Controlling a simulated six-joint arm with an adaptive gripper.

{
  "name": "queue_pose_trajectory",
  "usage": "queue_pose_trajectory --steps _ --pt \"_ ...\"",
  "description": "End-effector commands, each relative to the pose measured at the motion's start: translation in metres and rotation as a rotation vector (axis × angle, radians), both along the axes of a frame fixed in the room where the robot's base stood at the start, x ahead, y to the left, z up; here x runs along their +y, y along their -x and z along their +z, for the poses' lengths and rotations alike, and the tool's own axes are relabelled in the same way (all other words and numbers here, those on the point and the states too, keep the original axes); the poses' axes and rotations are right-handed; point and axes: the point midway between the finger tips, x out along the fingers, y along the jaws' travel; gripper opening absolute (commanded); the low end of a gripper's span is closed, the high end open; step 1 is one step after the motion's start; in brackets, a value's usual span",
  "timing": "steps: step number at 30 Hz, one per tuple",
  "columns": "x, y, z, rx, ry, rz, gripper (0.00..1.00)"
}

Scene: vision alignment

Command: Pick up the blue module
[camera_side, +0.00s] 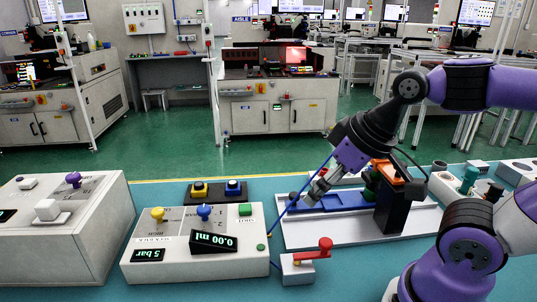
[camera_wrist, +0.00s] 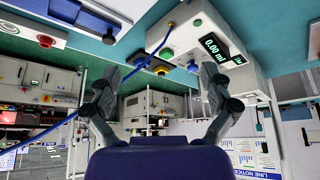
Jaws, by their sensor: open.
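A small blue module (camera_side: 233,188) sits on a dark holder (camera_side: 216,196) behind the control box, right of a yellow module (camera_side: 199,190). My gripper (camera_side: 316,190) is open and tilted down over the white fixture plate, to the right of the blue module and clearly apart from it. In the wrist view my gripper (camera_wrist: 164,82) shows two spread fingers with nothing between them. A yellow part and a dark holder edge show beyond the fingers there; I cannot tell for certain which blue spot is the module.
The control box (camera_side: 140,225) carries yellow and blue knobs, a green button and a "0.00 ml" display (camera_side: 214,241). A red lever (camera_side: 325,244) stands in front. A white fixture plate (camera_side: 300,238) holds a blue rail (camera_side: 345,201). A blue cable (camera_side: 291,206) arcs near my gripper.

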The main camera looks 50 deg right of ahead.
Motion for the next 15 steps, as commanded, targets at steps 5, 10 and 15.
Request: queue_pose_trajectory --steps 5,10,15 --pt "0.0 0.0 0.0 0.0 0.0 0.0 1.0" --pt "0.0 0.0 0.0 0.0 0.0 0.0 1.0" --pt "-0.002 -0.022 0.007 0.003 0.002 0.0 1.0"
